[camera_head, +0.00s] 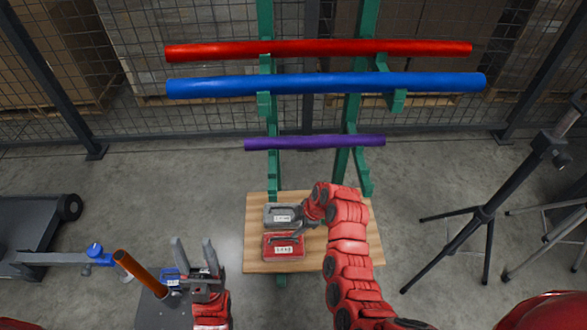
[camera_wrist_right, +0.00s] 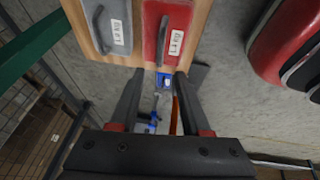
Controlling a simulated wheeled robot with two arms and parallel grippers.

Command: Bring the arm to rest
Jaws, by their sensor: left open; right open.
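My right arm reaches over a wooden board (camera_head: 350,262). A grey tote (camera_head: 275,209) and a red tote (camera_head: 272,252) lie on it, each with a handle and a white label. The grey tote (camera_wrist_right: 108,38) and the red tote (camera_wrist_right: 178,12) also show in the right wrist view. My right gripper (camera_wrist_right: 157,82) is open there, with nothing between its fingers and the totes beyond its tips. In the head view its wrist partly covers the totes' right side. My left gripper (camera_head: 193,243) is open and empty left of the board, its fingers pointing up.
Red (camera_head: 320,48), blue (camera_head: 325,85) and purple (camera_head: 315,143) bars rest on a green rack (camera_head: 265,105) behind the board. An orange rod (camera_head: 138,268) stands close to my left gripper. A tripod (camera_head: 485,215) stands right. Bare floor lies between.

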